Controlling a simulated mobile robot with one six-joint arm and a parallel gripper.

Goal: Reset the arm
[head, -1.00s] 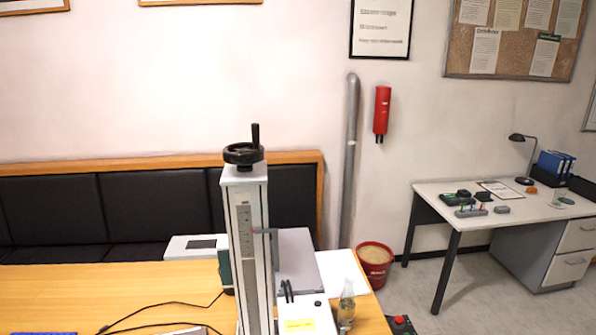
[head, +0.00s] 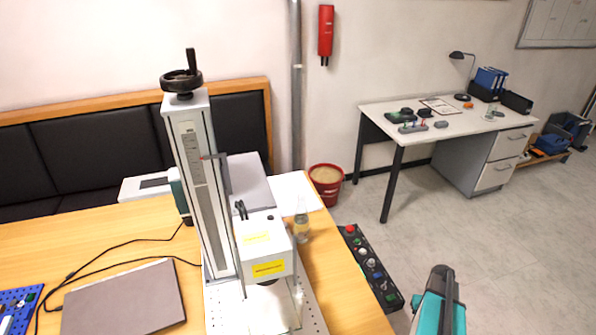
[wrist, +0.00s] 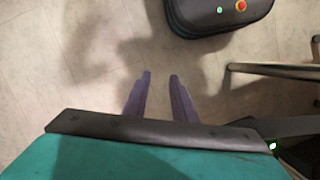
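My gripper (wrist: 160,77) shows in the wrist view as two purple-grey fingers, apart from each other with bare floor visible between them. Nothing is held between them. The fingers hang over the grey floor. In the head view a teal and dark part of my arm (head: 440,302) rises at the bottom right, over the floor and right of the wooden table (head: 345,300). The gripper fingers cannot be made out in the head view.
The laser marker column (head: 203,190) stands on the wooden table, with a button panel (head: 370,265) at its right edge. A red bucket (head: 326,186) and a white desk (head: 450,120) stand behind. Floor (head: 530,260) at the right is open.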

